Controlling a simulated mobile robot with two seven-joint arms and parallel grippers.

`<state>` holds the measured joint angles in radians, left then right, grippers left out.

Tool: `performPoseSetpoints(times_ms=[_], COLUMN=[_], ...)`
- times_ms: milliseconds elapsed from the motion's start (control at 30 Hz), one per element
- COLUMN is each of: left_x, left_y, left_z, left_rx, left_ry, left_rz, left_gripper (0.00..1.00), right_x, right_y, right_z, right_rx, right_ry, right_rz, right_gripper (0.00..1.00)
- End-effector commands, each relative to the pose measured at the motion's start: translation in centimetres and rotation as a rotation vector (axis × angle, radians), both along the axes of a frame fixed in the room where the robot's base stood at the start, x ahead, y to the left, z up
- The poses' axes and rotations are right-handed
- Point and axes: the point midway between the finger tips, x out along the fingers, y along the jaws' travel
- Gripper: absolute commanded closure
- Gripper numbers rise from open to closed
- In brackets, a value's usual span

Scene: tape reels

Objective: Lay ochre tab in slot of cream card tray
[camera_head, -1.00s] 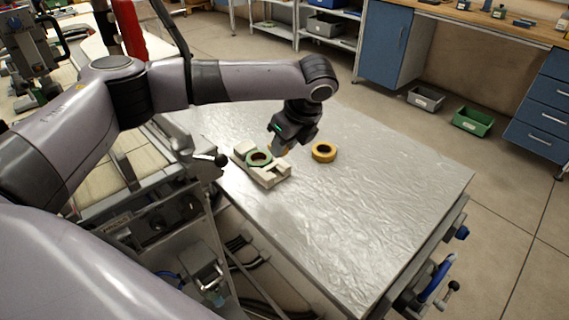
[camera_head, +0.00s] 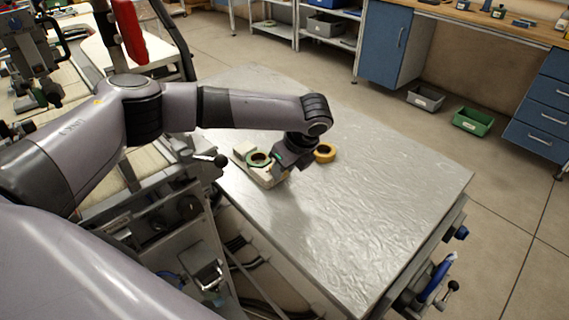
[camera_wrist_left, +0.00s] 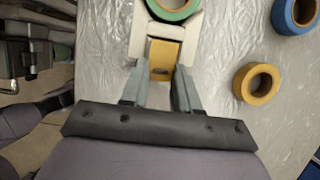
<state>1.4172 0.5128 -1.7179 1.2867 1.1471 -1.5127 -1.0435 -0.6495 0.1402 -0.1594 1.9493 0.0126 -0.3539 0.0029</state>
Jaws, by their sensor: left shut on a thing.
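The cream card tray (camera_head: 266,180) lies on the metal-topped table near its left edge, with a green reel (camera_head: 258,159) on it. It also shows in the left wrist view (camera_wrist_left: 137,45), with the green reel (camera_wrist_left: 190,10) at the top. My left gripper (camera_wrist_left: 162,76) is shut on the ochre tab (camera_wrist_left: 164,55), which sits between its fingers at the near end of the tray. I cannot tell whether the tab touches the tray. In the head view my left gripper (camera_head: 281,170) hides the tab and part of the tray. My right gripper is not in view.
A yellow tape reel (camera_head: 325,152) lies just right of my left gripper, apart from the tray. A blue reel (camera_wrist_left: 296,14) shows in the left wrist view. The table (camera_head: 370,220) is clear to the right and front.

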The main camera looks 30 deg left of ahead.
Motion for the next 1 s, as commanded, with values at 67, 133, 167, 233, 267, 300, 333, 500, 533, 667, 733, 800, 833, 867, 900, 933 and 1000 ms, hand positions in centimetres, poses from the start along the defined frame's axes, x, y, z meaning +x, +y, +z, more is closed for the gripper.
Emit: performPoseSetpoints(times_ms=[67,133,167,233,267,300,333,500,533,667,733,800,833,867,900,933,1000], left_x=[0.0,0.0,0.0,0.0,0.0,0.0,0.0,0.0,0.0,0.0,0.1,0.1,0.0,-0.1,-0.2,-0.3,-0.5], left_y=[0.0,0.0,0.0,0.0,0.0,0.0,0.0,0.0,0.0,0.0,0.0,-0.1,-0.5,-0.8,-1.1,-1.3,-2.0], left_z=[-0.2,-0.5,-0.5,-0.6,-0.6,-0.6,-0.6,-0.6,-0.6,-0.3,0.1,0.9,1.6,2.3,3.1,3.8,5.3], left_rx=[0.000,0.000,0.000,0.000,0.000,0.000,0.000,0.000,0.000,0.000,0.000,-0.001,-0.002,-0.003,-0.002,-0.003,-0.002], left_ry=[0.001,0.001,0.000,-0.001,-0.001,-0.001,-0.001,-0.001,-0.001,-0.002,-0.003,-0.004,-0.004,-0.005,-0.004,-0.005,-0.003], left_rz=[-0.001,-0.001,0.000,0.000,0.000,0.000,0.000,0.000,0.000,-0.001,-0.001,-0.002,-0.003,-0.003,-0.002,-0.003,-0.002], left_gripper=[0.98,0.98,0.98,0.60,0.50,0.44,0.44,0.44,0.44,0.44,0.44,0.44,0.44,0.44,0.44,0.44,0.44], right_x=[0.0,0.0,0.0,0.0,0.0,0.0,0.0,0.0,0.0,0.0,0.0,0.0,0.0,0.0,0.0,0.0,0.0], right_y=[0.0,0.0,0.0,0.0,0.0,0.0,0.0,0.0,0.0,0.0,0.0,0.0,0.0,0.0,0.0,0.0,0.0], right_z=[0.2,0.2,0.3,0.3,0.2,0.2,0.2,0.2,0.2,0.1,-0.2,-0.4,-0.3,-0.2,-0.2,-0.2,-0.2], right_rx=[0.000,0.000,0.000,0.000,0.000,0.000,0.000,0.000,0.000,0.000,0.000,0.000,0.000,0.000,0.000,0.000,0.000], right_ry=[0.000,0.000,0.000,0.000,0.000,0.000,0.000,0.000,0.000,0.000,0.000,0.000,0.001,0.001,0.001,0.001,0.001], right_rz=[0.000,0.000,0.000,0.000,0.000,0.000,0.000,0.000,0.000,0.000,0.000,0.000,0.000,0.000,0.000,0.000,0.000], right_gripper=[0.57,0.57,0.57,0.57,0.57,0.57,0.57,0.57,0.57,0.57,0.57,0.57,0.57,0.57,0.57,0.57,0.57])
